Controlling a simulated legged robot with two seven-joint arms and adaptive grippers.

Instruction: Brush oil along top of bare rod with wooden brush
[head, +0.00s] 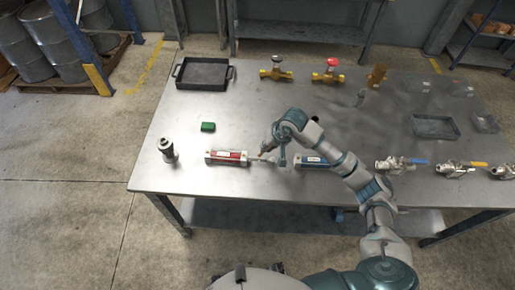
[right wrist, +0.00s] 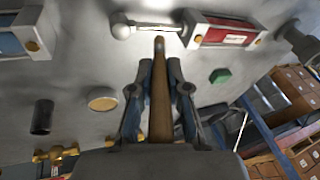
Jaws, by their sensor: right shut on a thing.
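The red cylinder (head: 227,157) lies on the steel table, its bare rod pointing right. In the right wrist view, the red cylinder (right wrist: 225,33) is at the top, and its rod (right wrist: 155,27) ends in a pale rounded end (right wrist: 121,31). My right gripper (right wrist: 159,64) is shut on the wooden brush (right wrist: 160,95), whose tip appears just below the rod; I cannot tell whether they touch. My left gripper is not in view.
A blue cylinder (head: 317,161) lies right of my gripper. A green block (head: 208,127) and a steel fitting (head: 167,150) are at the left. A black tray (head: 203,73) and brass valves (head: 327,75) stand at the back. Steel valves (head: 398,165) line the right front.

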